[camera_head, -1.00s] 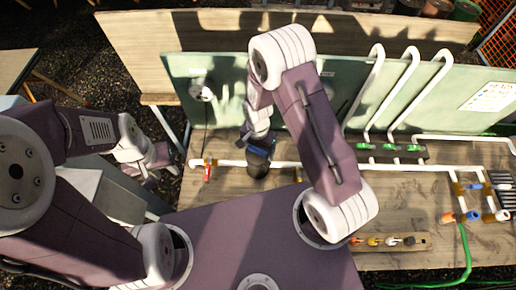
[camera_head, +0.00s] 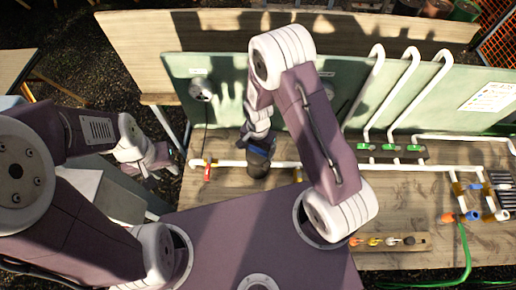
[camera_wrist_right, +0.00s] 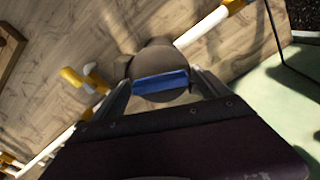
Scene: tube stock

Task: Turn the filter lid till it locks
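The filter (camera_head: 258,168) is a dark upright housing in the white pipe on the bench. Its round brownish lid (camera_wrist_right: 160,94) has a blue bar across the top in the right wrist view. My right gripper (camera_head: 258,141) is directly above the lid. In that wrist view its two fingers (camera_wrist_right: 160,82) stand on either side of the lid, near the ends of the blue bar. I cannot tell whether they touch it. My left gripper (camera_head: 158,172) hangs empty at the left, well away from the filter, with its fingers apart.
White pipe (camera_head: 230,163) runs along the bench, with a red-handled valve (camera_head: 207,173) left of the filter. A green panel (camera_head: 225,110) stands behind. Green-handled valves (camera_head: 388,147) and a wooden strip with coloured parts (camera_head: 390,242) are on the right.

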